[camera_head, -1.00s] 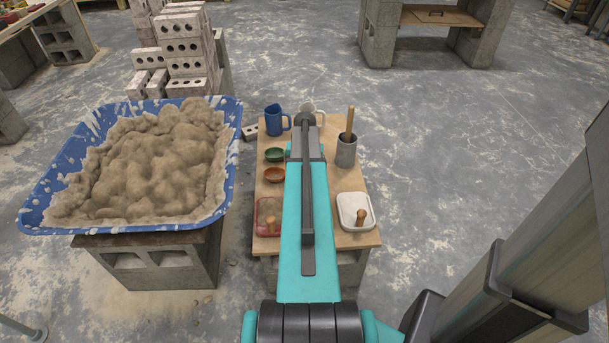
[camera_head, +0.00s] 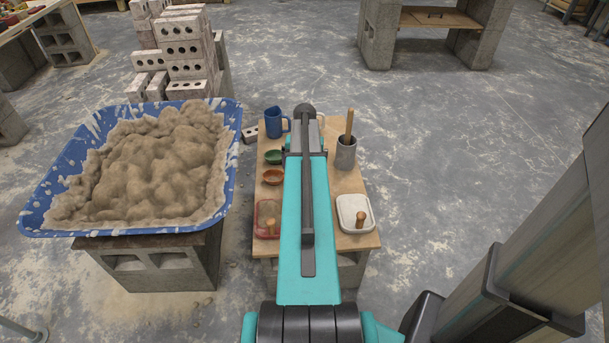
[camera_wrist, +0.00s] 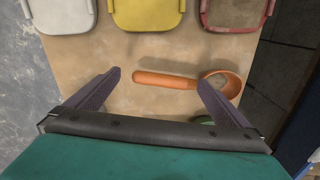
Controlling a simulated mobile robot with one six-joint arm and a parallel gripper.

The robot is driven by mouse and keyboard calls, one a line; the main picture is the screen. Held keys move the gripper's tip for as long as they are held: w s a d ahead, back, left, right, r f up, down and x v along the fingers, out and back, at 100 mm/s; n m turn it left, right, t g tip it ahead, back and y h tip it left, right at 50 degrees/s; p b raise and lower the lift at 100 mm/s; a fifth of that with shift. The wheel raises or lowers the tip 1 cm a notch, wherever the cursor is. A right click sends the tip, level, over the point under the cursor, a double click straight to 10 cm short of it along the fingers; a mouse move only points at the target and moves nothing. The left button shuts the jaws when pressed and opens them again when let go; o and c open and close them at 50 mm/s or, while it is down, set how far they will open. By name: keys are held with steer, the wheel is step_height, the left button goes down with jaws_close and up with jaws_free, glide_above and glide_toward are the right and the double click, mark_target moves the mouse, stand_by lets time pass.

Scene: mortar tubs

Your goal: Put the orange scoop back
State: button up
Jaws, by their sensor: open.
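The orange scoop lies on the wooden board in the wrist view; its handle (camera_wrist: 165,80) points left and its round bowl (camera_wrist: 224,84) is at right. In the head view the bowl (camera_head: 273,177) shows left of my arm, its handle hidden. My gripper (camera_wrist: 159,80) is open and empty, with its fingers apart over the handle; whether they touch anything I cannot tell. A white tub (camera_wrist: 62,16), a yellow tub (camera_wrist: 147,14) and a red tub (camera_wrist: 233,14) stand in a row at the top of the wrist view.
A green scoop or bowl (camera_head: 274,157) lies close to the orange bowl. A blue mug (camera_head: 274,122) and a grey pot (camera_head: 346,154) with a wooden handle stand on the board (camera_head: 352,184). A big blue tray (camera_head: 232,160) of mortar is at left.

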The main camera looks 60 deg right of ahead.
step_height(320, 180, up, 9)
steer(key=p, duration=0.1)
steer(key=shift+r, duration=0.2)
steer(key=shift+r, duration=0.1)
stand_by(0.5)
